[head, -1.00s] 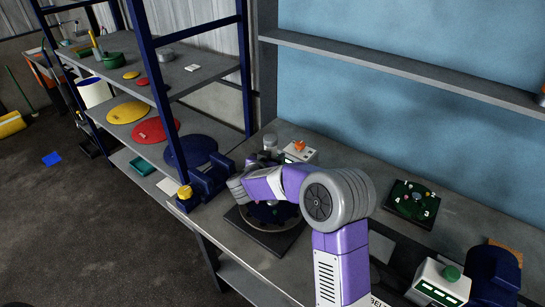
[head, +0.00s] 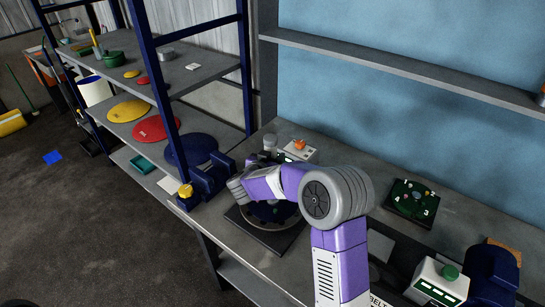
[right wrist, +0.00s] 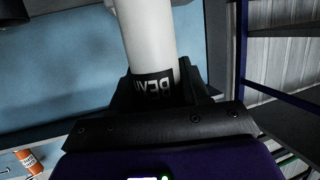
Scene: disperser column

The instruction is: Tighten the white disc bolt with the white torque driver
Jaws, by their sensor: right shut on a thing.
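In the right wrist view a white cylinder with a black lettered band, which looks like the white torque driver (right wrist: 147,40), sits between the black jaws of my right gripper (right wrist: 158,88). The jaws are shut on it. In the head view my purple right arm reaches left over a dark round disc assembly (head: 266,214) on a flat black base. My arm hides part of the disc and most of the gripper. I cannot make out the white disc bolt or whether the driver touches it. My left gripper is not in view.
A white box with an orange knob (head: 299,150) stands behind my arm. A dark board with numbered spots (head: 411,202) lies to the right. A white box with a green button (head: 441,281) is at the front right. Blue shelving with coloured discs (head: 157,130) stands left.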

